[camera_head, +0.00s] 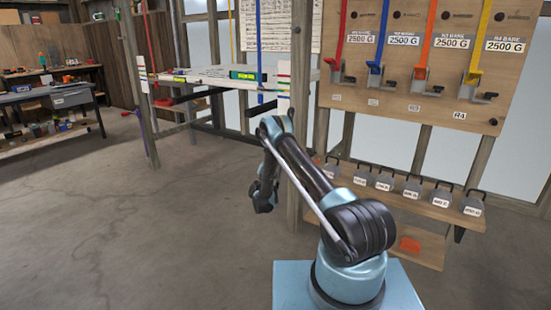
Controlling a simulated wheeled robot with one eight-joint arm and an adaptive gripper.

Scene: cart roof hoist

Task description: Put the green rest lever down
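I cannot make out a green rest lever in this view. The upright board (455,112) at the right carries a row of brackets with a red lever (336,65), a blue lever (374,68), an orange lever (420,72) and a yellow lever (473,77), each below a coloured strap. My gripper (263,205) hangs low in the middle, left of the board and apart from it, over the floor. It is small and dark here, and its fingers cannot be told apart. No object shows clearly in it.
Below the board, a wooden shelf (428,208) holds several grey handled weights (411,190). A raised white platform (215,78) with a yellow-green level (244,75) hangs in a post frame behind my arm. A cluttered workbench (50,92) stands at far left. The floor (140,230) at left is clear.

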